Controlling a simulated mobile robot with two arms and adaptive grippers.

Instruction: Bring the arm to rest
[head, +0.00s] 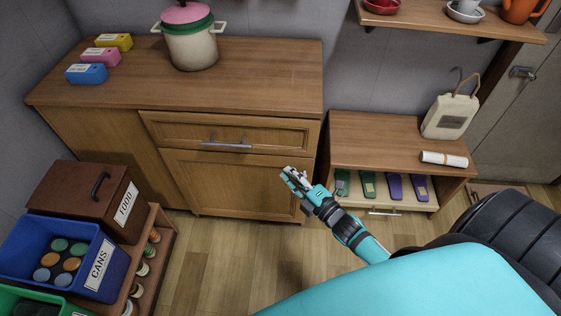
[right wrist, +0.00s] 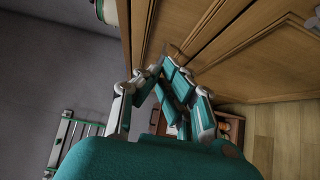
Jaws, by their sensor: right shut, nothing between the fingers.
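My right arm comes in from the lower right of the head view. Its gripper (head: 287,173) is over the floor in front of the wooden cabinet (head: 200,92), near the cabinet's right front corner. The right gripper is shut and empty; its fingertips meet in the right wrist view (right wrist: 165,65). They look apart from the cabinet front, though the exact gap is hard to tell. My left gripper is not in view.
A drawer handle (head: 226,145) sticks out of the cabinet. A low shelf unit (head: 375,135) stands at right, with a white canister (head: 449,117) and a paper roll (head: 444,159) on top. A blue bin (head: 115,268) and brown food box (head: 70,200) are at left. Floor between is clear.

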